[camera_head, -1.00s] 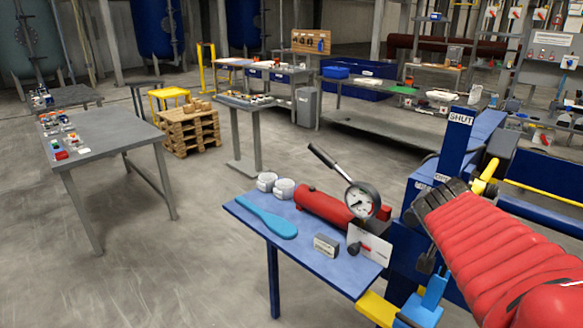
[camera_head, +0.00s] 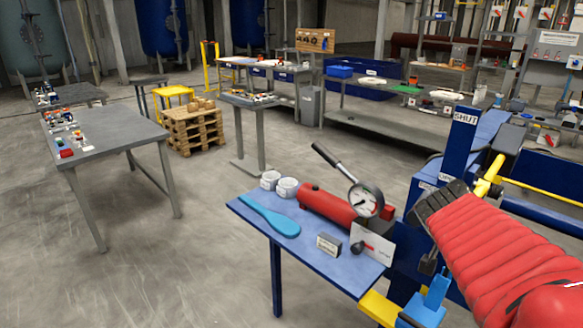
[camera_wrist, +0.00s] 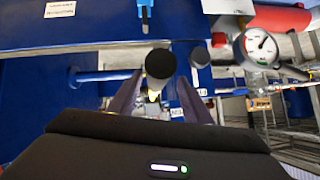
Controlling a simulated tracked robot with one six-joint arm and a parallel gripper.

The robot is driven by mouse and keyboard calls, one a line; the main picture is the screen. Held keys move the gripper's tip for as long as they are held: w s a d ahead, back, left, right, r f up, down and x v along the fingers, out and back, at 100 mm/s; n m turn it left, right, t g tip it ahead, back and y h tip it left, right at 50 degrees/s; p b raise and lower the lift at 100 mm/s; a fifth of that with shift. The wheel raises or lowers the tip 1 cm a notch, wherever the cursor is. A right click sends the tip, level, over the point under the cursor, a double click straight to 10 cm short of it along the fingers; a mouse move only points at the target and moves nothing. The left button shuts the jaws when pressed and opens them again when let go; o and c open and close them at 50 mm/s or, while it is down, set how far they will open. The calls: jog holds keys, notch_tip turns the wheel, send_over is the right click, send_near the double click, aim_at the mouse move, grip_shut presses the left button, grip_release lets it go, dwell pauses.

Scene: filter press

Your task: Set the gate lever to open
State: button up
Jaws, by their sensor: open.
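The gate lever appears in the wrist view as a round black knob (camera_wrist: 160,64) with a bit of yellow behind it, pointing toward the camera. My gripper (camera_wrist: 158,98) is open, with one finger on either side below the knob; I cannot tell whether they touch it. In the head view, a yellow part (camera_head: 489,176) shows beside the blue post, just beyond my red-sleeved arm. The post carries a SHUT label (camera_head: 466,117) high up and a second, partly hidden label (camera_head: 445,177) lower down. My arm hides the knob and fingertips there.
A blue bench (camera_head: 330,262) stands left of my arm, holding a red cylinder pump (camera_head: 325,208) with a round gauge (camera_head: 366,200), white jars and a blue paddle (camera_head: 268,215). A grey table (camera_head: 100,133) stands further left. Open floor lies between them.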

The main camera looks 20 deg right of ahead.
jog(key=v, duration=1.3)
jog(key=shift+s+a+r, duration=0.2)
jog(key=shift+a, duration=0.1)
dwell(0.5)
jog(key=a+f+n+y, duration=0.3)
jog(key=a+f+n, duration=0.1)
jog(key=a, duration=0.3)
jog(key=s+a+f+n+y, duration=0.1)
jog(key=a+f+n+y, duration=0.1)
jog(key=a+f+n, duration=0.3)
jog(key=a+f+n+y, duration=0.3)
jog(key=a+f+n, duration=0.1)
jog(key=a, duration=0.7)
jog(key=shift+s+f+n+g+y, duration=0.15)
jog(key=shift+f+n+g+y, duration=0.15)
jog(key=shift+f, duration=0.6)
jog(key=shift+a, duration=0.15)
jog(key=shift+c, duration=0.2)
